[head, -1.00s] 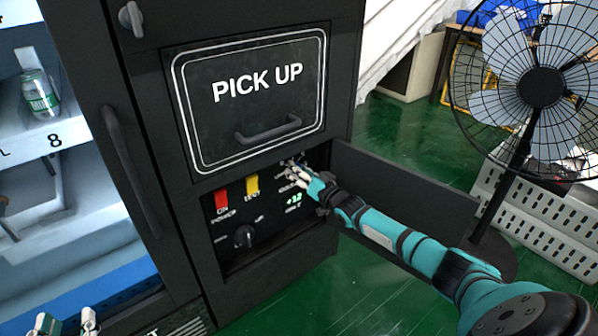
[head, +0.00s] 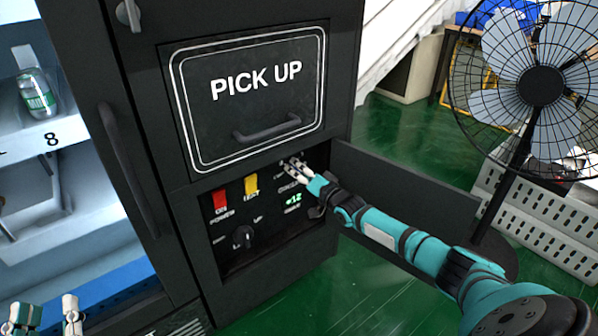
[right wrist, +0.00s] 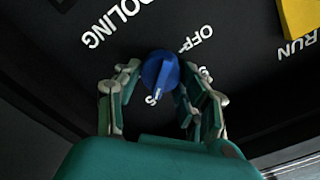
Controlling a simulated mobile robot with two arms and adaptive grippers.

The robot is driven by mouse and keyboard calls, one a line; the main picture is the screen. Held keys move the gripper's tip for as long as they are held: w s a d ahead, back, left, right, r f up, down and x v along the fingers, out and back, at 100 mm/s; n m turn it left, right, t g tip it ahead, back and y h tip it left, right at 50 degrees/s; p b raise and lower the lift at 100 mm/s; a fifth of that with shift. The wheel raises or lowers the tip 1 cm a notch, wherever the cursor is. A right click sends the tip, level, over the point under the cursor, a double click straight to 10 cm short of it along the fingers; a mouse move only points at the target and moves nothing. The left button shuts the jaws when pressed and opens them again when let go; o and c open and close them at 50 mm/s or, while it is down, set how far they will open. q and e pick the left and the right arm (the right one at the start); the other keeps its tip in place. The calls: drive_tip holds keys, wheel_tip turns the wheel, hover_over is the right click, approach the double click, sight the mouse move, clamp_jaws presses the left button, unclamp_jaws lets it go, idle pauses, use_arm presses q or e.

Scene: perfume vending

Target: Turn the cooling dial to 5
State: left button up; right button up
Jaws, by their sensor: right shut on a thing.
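The blue cooling dial (right wrist: 160,72) sits on the dark control panel, with upside-down lettering around it in the right wrist view. Its white pointer mark faces down in that view, beside a partly hidden character that looks like a 5. My right gripper (right wrist: 161,92) is shut on the dial, one finger on each side; in the head view it (head: 297,168) reaches into the open panel compartment and mostly hides the dial. My left gripper (head: 46,316) is at the bottom left, its fingers apart and empty.
The panel also has a red switch (head: 220,201), a yellow switch (head: 251,185), a black knob (head: 243,237) and a green display (head: 293,200). A fan (head: 540,87) is further right.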

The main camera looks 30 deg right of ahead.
drive_tip(key=o, duration=1.1)
drive_tip(key=shift+o, duration=0.2)
drive_tip(key=s, duration=1.2)
drive_tip(key=shift+d, duration=0.45)
